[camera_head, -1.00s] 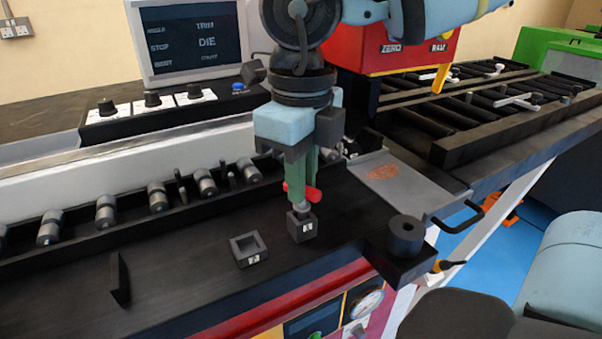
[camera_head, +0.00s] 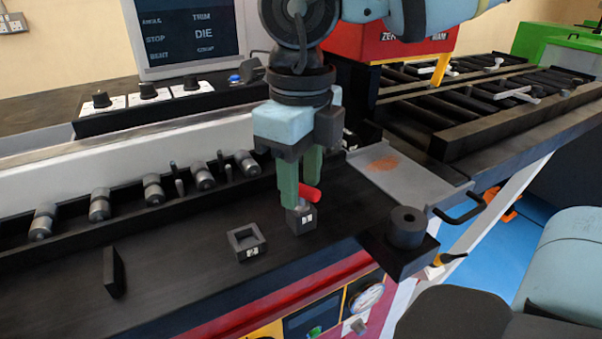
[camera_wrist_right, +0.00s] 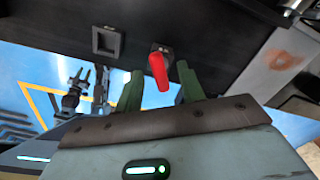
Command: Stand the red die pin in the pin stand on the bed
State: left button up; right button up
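The red die pin (camera_head: 310,193) has a red bar leaning sideways over a small dark block with a white label (camera_head: 302,220) on the bed (camera_head: 190,255). Grey metal shows between bar and block; how deep it sits is hidden. In the right wrist view the red pin (camera_wrist_right: 159,72) lies between my right gripper's (camera_wrist_right: 160,85) spread fingers, with a gap on each side. In the head view my right gripper (camera_head: 301,200) points down at the pin, its green fingers partly around it. I cannot tell which labelled block is the pin stand. My left gripper is not in view.
A hollow square black block (camera_head: 246,243) sits left of the pin. A dark upright plate (camera_head: 114,272) stands farther left. Several grey rollers (camera_head: 153,190) line the back. A black cylinder (camera_head: 407,226) and a grey tray (camera_head: 408,181) are at the right.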

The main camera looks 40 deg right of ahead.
aim_at(300, 185)
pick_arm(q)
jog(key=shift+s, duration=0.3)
